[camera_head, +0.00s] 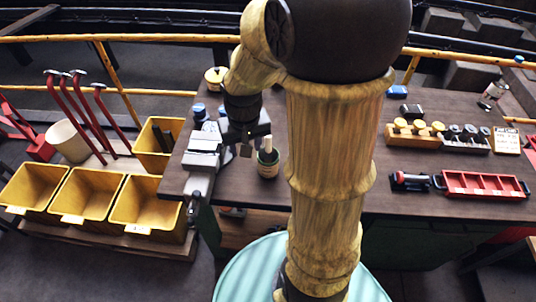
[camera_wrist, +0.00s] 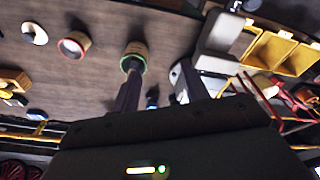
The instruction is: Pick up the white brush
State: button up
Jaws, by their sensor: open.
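A pale, upright handle (camera_head: 267,143), which looks like the white brush, stands in a dark green pot (camera_head: 268,168) near the front edge of the brown bench. Its bristles cannot be made out. In the wrist view the green-rimmed pot (camera_wrist: 133,64) is just beyond the left fingertip, with a pale shape (camera_wrist: 136,48) at its mouth. My gripper (camera_head: 246,150) points down just left of the pot, between it and a grey vise. In the wrist view the fingers of my gripper (camera_wrist: 158,86) are apart with nothing held between them.
The grey vise (camera_head: 203,152) stands close on the left. Yellow bins (camera_head: 85,195) and red-handled hammers (camera_head: 75,110) are farther left. A red tray (camera_head: 483,185) and a rack of yellow-topped items (camera_head: 410,138) are at right.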

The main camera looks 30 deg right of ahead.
aim_at(268, 143)
jog(key=w+d+r+m+g+p, duration=0.1)
jog(key=w+d+r+m+p, duration=0.1)
jog(key=w+d+r+m, duration=0.2)
jog(key=w+d+r, duration=0.1)
jog(key=w+d, duration=0.2)
jog(key=d, duration=0.3)
jog(key=shift+w+d+g, duration=0.2)
jog(key=shift+d+g, duration=0.1)
notch_tip(268, 143, down, 12)
jog(key=p, duration=0.2)
jog(key=shift+p, duration=0.35)
jog(key=shift+f, duration=0.1)
jog(key=shift+s+a+f+p, duration=0.1)
jog(key=shift+f+p, duration=0.4)
jog(key=shift+f, duration=0.75)
jog(key=shift+a+f+p, duration=0.1)
jog(key=shift+f+p, duration=0.4)
jog(key=shift+f, duration=0.75)
